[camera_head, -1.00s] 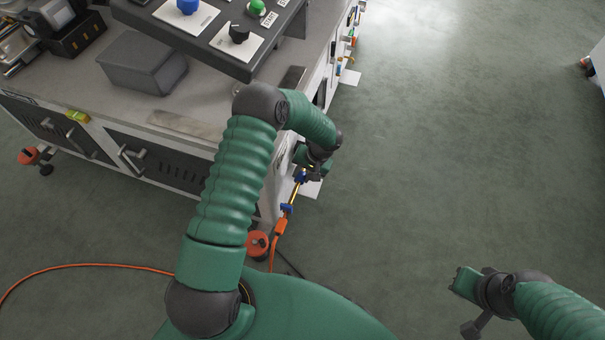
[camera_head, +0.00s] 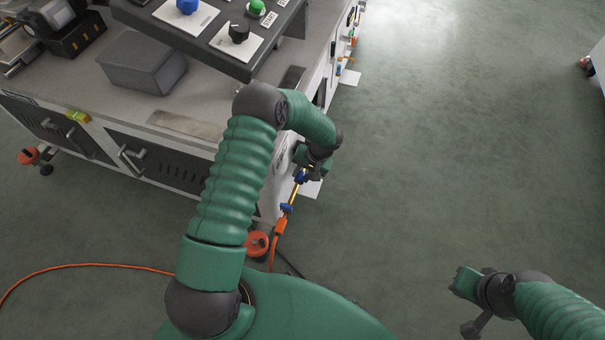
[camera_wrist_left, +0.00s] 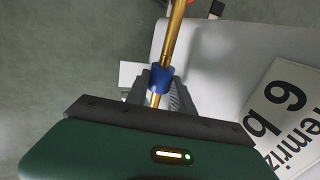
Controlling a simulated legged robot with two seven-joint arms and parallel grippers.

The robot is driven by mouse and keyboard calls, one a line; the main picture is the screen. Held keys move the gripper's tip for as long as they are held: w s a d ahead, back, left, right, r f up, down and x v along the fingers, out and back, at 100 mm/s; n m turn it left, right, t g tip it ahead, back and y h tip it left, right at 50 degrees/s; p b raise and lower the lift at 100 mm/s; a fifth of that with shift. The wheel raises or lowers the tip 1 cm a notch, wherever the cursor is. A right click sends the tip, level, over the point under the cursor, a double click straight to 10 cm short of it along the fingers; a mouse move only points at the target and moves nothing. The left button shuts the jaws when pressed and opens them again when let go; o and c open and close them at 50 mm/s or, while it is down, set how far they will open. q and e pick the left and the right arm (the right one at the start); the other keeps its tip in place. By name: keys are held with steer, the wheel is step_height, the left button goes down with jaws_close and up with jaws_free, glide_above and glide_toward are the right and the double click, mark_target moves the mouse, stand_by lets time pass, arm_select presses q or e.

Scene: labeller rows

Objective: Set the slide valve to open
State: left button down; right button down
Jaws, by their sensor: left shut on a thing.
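The slide valve is a blue collar (camera_wrist_left: 160,78) on a brass-coloured pipe (camera_wrist_left: 175,40) in the left wrist view. My left gripper (camera_wrist_left: 160,92) is shut on the blue collar, one dark jaw on each side. In the head view my left gripper (camera_head: 302,172) is at the machine's side by the pipe, partly hidden by its own wrist. A blue part (camera_head: 287,208) shows lower on the pipe line, above an orange fitting (camera_head: 280,228). My right gripper (camera_head: 468,282) is out over the floor, away from the machine; its jaws are too small to read.
A white label plate reading "6 b" (camera_wrist_left: 290,105) is beside the pipe. The machine bench (camera_head: 90,75) carries a grey box (camera_head: 143,62) and a control panel (camera_head: 225,40) with knobs. An orange cable (camera_head: 90,265) lies on the floor.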

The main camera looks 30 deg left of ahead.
arm_select(q)
steer(key=w, duration=0.2)
steer(key=shift+w+a, duration=0.25)
steer(key=shift+w, duration=0.15)
steer(key=c, duration=1.1)
jaws_free()
steer(key=p+v, duration=0.5)
steer(key=v, duration=1.1)
steer(key=shift+r+p, duration=0.35)
